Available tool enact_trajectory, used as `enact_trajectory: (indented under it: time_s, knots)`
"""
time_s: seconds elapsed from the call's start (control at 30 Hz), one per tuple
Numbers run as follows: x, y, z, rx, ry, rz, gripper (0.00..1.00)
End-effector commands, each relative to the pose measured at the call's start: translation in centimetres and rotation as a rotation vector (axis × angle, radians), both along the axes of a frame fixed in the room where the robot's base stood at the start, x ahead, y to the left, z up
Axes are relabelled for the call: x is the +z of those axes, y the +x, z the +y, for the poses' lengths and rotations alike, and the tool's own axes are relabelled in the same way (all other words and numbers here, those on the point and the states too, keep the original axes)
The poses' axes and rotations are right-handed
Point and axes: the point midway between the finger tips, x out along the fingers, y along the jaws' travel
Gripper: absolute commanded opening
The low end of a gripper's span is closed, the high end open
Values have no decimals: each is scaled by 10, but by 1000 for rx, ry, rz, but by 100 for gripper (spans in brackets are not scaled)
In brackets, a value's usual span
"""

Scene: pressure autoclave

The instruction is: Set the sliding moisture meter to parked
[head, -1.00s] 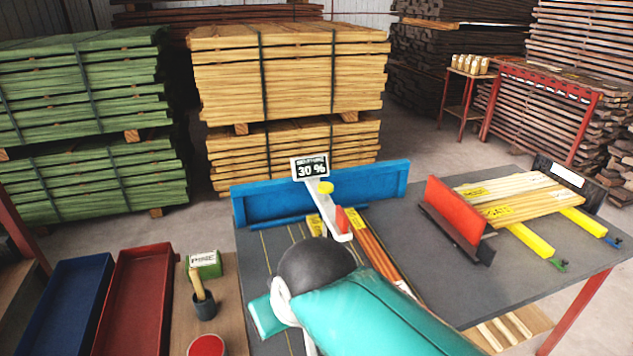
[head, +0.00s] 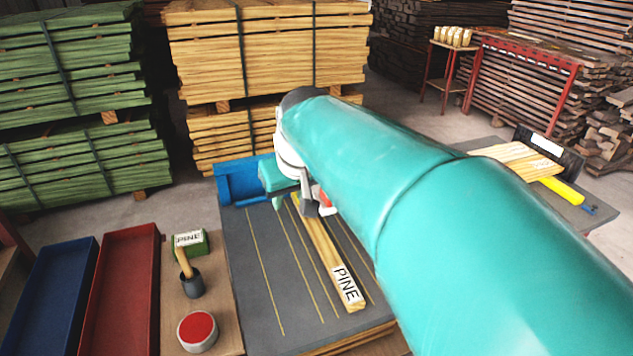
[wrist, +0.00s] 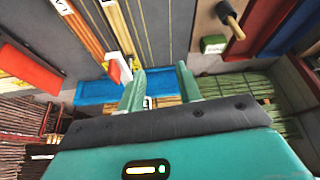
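The sliding moisture meter shows in the wrist view as a white arm with a red part (wrist: 117,69), in front of the blue fence (wrist: 94,92). In the head view my arm covers most of it; a small red part (head: 324,200) shows beside my gripper, and its display is hidden. My gripper (wrist: 160,76) is open, with two pale green fingers spread apart and nothing visible between them. The left finger in the wrist view is close to the meter; I cannot tell whether it touches.
A board labelled PINE (head: 328,265) lies on the grey table (head: 240,290). To the left are a brush in a dark cup (head: 191,284), a red-topped tin (head: 197,331), a green PINE box (head: 190,242), and red (head: 122,290) and blue (head: 55,295) trays. Stacked timber stands behind.

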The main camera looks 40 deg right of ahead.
Motion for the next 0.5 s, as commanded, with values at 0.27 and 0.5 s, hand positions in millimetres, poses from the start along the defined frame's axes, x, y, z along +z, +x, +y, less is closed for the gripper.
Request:
enact_trajectory:
  time_s: [0.27,0.5]
  knots:
    - [2,57,-119,-94,14,32,35]
    - [-2,69,-159,-114,18,36,35]
